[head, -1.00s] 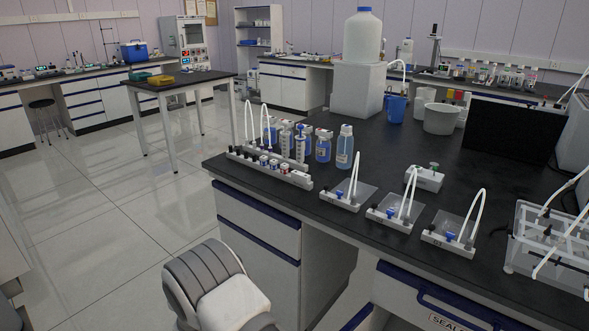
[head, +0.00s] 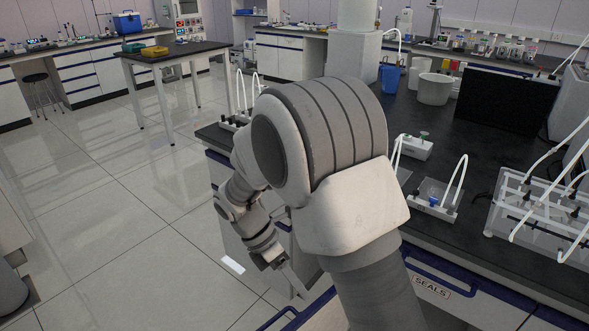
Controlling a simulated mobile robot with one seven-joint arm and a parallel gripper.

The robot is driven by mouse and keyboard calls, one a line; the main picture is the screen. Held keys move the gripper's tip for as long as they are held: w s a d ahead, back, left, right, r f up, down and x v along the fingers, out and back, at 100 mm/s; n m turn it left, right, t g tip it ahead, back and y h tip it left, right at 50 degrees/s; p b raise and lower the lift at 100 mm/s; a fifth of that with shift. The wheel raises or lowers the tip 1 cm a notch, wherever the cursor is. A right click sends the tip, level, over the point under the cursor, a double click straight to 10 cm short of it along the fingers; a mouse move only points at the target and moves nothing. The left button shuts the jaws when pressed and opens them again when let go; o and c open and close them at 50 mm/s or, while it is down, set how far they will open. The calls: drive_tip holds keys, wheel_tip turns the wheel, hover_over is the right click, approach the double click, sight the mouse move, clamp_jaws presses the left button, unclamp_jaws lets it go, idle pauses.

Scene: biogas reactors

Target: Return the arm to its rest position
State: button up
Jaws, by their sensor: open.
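My arm rises from the bottom centre of the head view and bends over the near bench front. Its forearm points down and left. My gripper (head: 272,262) is at the lower end of the arm, in front of the bench's drawer side and below the worktop. It is small and dark in the picture, and its jaws are open. I see nothing held in it. My arm hides the middle of the bench and most of the bottles and racks there.
The black worktop (head: 455,110) carries a clear tubed rack (head: 545,225) at right and a small tubed plate (head: 436,197). A drawer labelled SEALS (head: 432,288) is below. The tiled floor (head: 110,220) at left is open. A side table (head: 172,50) stands farther back.

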drive_tip(key=s+d+r+m+t+y, duration=0.1)
drive_tip(key=s+d+r+m+y, duration=0.1)
drive_tip(key=d+r+m, duration=0.35)
drive_tip(key=s+d+r+m+t+y, duration=0.25)
drive_tip(key=r+m, duration=0.35)
drive_tip(key=r, duration=0.3)
drive_tip(key=s+d+r+m+t+y, duration=0.2)
drive_tip(key=s+d+r+m+t, duration=0.3)
drive_tip(key=s+m, duration=0.55)
wheel_tip(320, 180, up, 14)
drive_tip(key=w+m+p, duration=0.1)
drive_tip(key=p, duration=1.2)
drive_tip(key=shift+w+d+r+m, duration=0.15)
drive_tip(key=shift+d+r+m, duration=0.1)
drive_tip(key=shift+d+m, duration=0.1)
drive_tip(key=shift+d+g, duration=0.25)
